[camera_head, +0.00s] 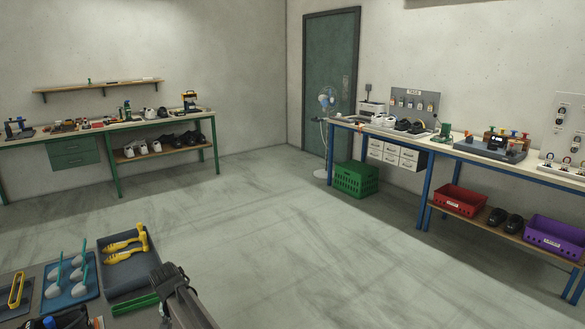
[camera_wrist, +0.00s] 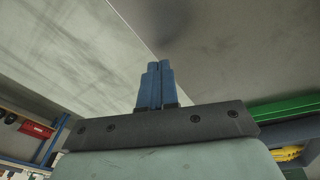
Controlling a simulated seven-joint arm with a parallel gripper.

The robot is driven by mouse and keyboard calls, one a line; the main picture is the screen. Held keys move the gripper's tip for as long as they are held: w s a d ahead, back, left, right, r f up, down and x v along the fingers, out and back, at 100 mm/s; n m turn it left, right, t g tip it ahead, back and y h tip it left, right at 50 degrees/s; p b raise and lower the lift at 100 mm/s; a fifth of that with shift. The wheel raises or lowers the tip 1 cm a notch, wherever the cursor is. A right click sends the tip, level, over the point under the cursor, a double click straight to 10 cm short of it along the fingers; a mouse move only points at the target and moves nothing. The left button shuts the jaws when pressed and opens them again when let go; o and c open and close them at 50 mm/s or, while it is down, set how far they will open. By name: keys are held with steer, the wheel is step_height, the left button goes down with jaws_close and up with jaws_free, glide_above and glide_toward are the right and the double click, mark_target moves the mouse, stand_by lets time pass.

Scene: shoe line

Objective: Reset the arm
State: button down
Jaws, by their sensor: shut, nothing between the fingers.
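My gripper (camera_wrist: 155,84) shows in the wrist view with its two blue fingers together, shut and empty. In the head view, a dark part of my arm shows at the bottom edge, beside the trays on the near surface. The fingers cannot be made out clearly there.
A green bin (camera_head: 356,180) stands by the right bench (camera_head: 480,160). Another bench (camera_head: 100,128) is at the left wall. The middle floor is clear.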

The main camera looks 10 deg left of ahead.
steer(key=w+d+f+m, duration=0.1)
steer(key=w+d+f, duration=0.3)
steer(key=d, duration=0.4)
steer(key=w+d+f+m, duration=0.1)
steer(key=w+d+f, duration=0.35)
steer(key=d, duration=0.35)
steer(key=s+d+f+g+h, duration=0.1)
steer(key=s+d+f, duration=0.3)
steer(key=d+f, duration=0.5)
steer(key=s+d+f+g+h, duration=0.1)
steer(key=s+d+f+g, duration=0.15)
steer(key=d+f, duration=0.65)
steer(key=s+d+f+m+g, duration=0.1)
steer(key=s+d+f, duration=0.2)
steer(key=s+d, duration=0.5)
steer(key=s+d+f+g, duration=0.1)
steer(key=s+d+f, duration=0.3)
steer(key=s+d, duration=0.35)
steer(key=s+d+f+g+y, duration=0.1)
steer(key=s+d, duration=0.1)
steer(key=s, duration=0.4)
steer(key=s+d+f+g, duration=0.1)
steer(key=s+d, duration=0.2)
steer(key=s, duration=0.4)
steer(key=s+d+f+m+g+y, duration=0.1)
steer(key=s+d, duration=0.2)
steer(key=s, duration=0.4)
steer(key=shift+d+f+y, duration=0.25)
steer(key=shift+f+y, duration=0.05)
steer(key=shift+f, duration=0.05)
